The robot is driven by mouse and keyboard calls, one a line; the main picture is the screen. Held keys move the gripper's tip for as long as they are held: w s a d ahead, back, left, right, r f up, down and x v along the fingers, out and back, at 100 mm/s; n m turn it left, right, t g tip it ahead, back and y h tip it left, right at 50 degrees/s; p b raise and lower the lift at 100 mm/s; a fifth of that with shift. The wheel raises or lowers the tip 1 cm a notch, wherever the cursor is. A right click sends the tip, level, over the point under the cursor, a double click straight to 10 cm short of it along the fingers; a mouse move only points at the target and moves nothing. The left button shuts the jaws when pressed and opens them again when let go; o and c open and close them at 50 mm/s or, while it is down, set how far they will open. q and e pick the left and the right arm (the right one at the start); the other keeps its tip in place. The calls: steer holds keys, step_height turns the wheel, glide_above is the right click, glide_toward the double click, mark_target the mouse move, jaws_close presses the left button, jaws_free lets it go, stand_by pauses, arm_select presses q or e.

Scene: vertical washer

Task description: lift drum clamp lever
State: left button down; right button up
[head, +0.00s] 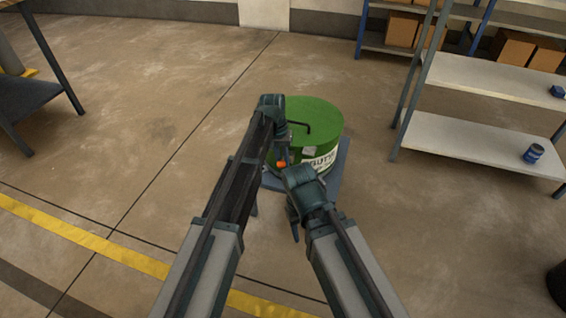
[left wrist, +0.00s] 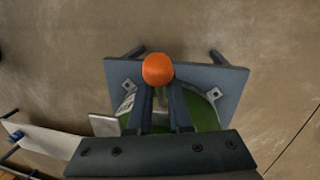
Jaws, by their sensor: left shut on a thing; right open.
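A green drum (head: 318,112) with a white label and a black bent handle on its lid stands on a grey-blue stand (head: 344,172). The drum clamp lever's orange tip (head: 282,164) shows at the drum's near left side. It also shows large in the left wrist view (left wrist: 158,68), at the ends of the fingers. My left gripper (head: 281,154) is shut on the lever at this orange tip. The rest of the lever is hidden. My right gripper (head: 294,226) is open, lower and nearer, in front of the stand; its fingers are small and partly hidden.
A grey shelf unit (head: 480,80) stands to the right, with a blue can (head: 534,153) on its lower shelf. A dark table (head: 40,95) is at the far left. The floor around the stand is clear, crossed by a yellow stripe (head: 110,249).

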arm_select(q)
steer(key=shift+s, duration=0.2)
steer(key=c, duration=0.9)
jaws_free()
steer(key=shift+o, duration=0.2)
steer(key=shift+w+r, duration=0.1)
step_height(320, 180, up, 14)
steer(key=w+a+p, duration=0.1)
steer(key=a+p, duration=0.1)
steer(key=p, duration=1.1)
steer(key=shift+w+f+p, duration=0.2)
steer(key=shift+f+p, duration=0.05)
steer(key=shift+p, duration=0.05)
steer(key=s+a+r+y+p, duration=0.1)
steer(key=s+a+r+p, duration=0.1)
steer(key=s+r+p, duration=1)
steer(key=s+a+r+m+t+y+p, duration=0.1)
steer(key=s+a+r+p, duration=0.1)
steer(key=s+r+p, duration=1)
steer(key=s+p, duration=0.1)
steer(key=s, duration=0.2)
steer(key=shift+s+r+y, duration=0.35)
steer(key=shift+s+y, duration=0.05)
